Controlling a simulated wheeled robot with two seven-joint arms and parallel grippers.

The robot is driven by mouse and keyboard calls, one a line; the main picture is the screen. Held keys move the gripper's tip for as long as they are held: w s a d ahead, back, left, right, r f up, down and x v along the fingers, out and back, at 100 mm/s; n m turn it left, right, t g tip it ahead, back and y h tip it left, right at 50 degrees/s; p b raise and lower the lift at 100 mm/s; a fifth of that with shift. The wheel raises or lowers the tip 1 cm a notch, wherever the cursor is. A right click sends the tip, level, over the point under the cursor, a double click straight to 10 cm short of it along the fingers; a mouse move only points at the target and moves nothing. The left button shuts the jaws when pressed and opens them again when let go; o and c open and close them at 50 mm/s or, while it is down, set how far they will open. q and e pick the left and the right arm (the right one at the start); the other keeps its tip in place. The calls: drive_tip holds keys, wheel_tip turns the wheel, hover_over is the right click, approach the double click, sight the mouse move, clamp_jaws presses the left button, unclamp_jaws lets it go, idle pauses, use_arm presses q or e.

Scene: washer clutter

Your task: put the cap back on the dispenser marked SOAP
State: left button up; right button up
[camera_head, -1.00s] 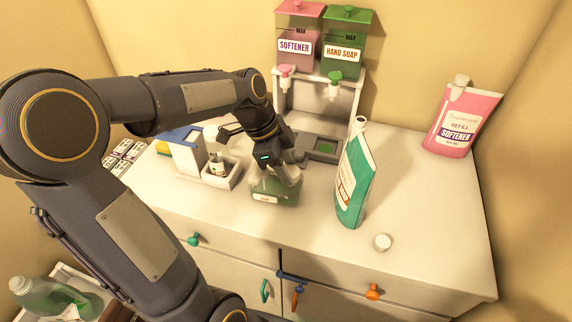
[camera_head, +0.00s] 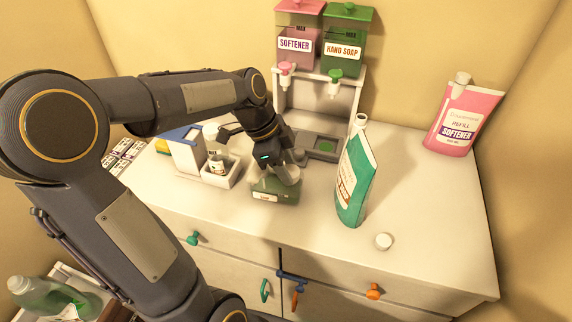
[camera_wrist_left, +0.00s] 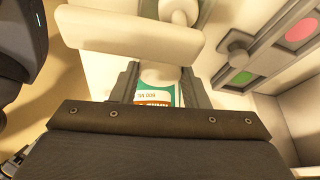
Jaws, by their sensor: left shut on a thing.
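The dispenser marked HAND SOAP (camera_head: 344,54) stands on the rack at the back, with a green lid (camera_head: 347,12) on top. My left gripper (camera_head: 276,174) points down at the top of a low green container (camera_head: 274,195) on the counter; its fingers hide part of that container. In the left wrist view, my left gripper (camera_wrist_left: 160,78) is shut on a pale rounded thing (camera_wrist_left: 160,74); I cannot tell exactly what it is. My right gripper is not in view.
A green pouch (camera_head: 355,175) with an open spout stands right of the gripper. A pink softener pouch (camera_head: 464,119) stands at the back right. A softener dispenser (camera_head: 295,50) is beside the soap one. A white caddy (camera_head: 222,177) is on the left. The right counter is clear.

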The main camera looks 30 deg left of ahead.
use_arm(q)
drive_tip(key=shift+f, duration=0.15)
idle(0.4)
drive_tip(key=o, duration=1.4)
drive_tip(key=shift+r+p, duration=2.4)
drive_tip(key=shift+r, duration=1.15)
drive_tip(key=s+d+n+t, duration=0.2)
drive_tip(key=s+n, duration=0.5)
drive_tip(key=s, duration=0.1)
drive_tip(key=s+d+f+n+t, duration=0.1)
drive_tip(key=s+d+n, duration=0.2)
drive_tip(key=s+n, duration=0.4)
drive_tip(key=shift+s+f+n+t, duration=0.2)
drive_tip(key=shift+s+n+t, duration=0.15)
drive_tip(key=shift+s, duration=0.45)
